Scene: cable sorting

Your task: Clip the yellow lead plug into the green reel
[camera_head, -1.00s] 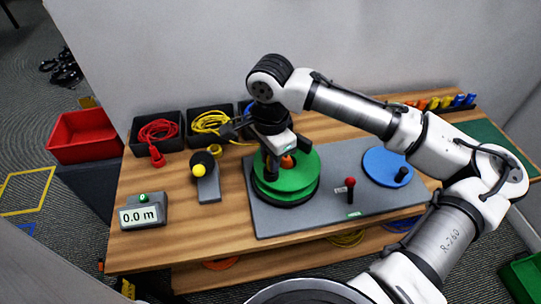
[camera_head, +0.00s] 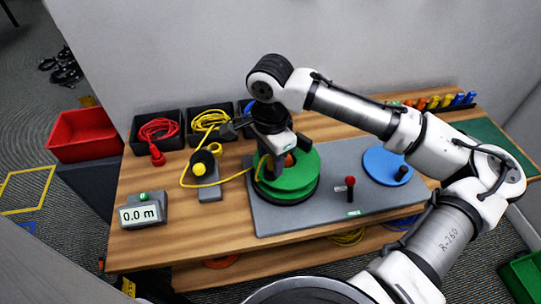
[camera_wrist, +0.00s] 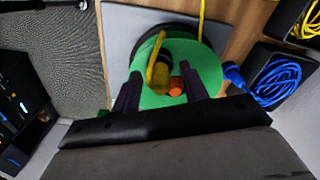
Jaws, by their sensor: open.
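The green reel (camera_head: 303,181) sits on a grey board, with an orange knob (camera_head: 290,160) near its centre. The yellow lead (camera_head: 226,179) runs from its black bin, past the grey stand, to the reel. In the wrist view, the yellow plug (camera_wrist: 160,76) is at the reel's hub beside the orange knob (camera_wrist: 176,87), over the green face (camera_wrist: 205,66). My gripper (camera_wrist: 160,92) is open, its two dark fingers apart on either side of the plug and knob. In the head view my gripper (camera_head: 274,166) is low over the reel and hides part of it. I cannot tell whether the plug is clipped.
A blue disc (camera_head: 386,166) and a red-knobbed lever (camera_head: 350,187) are on the board's right side. The grey stand (camera_head: 208,187) with a yellow button and a meter reading 0.0 m (camera_head: 141,213) are at left. Bins with red, yellow and blue leads line the back.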

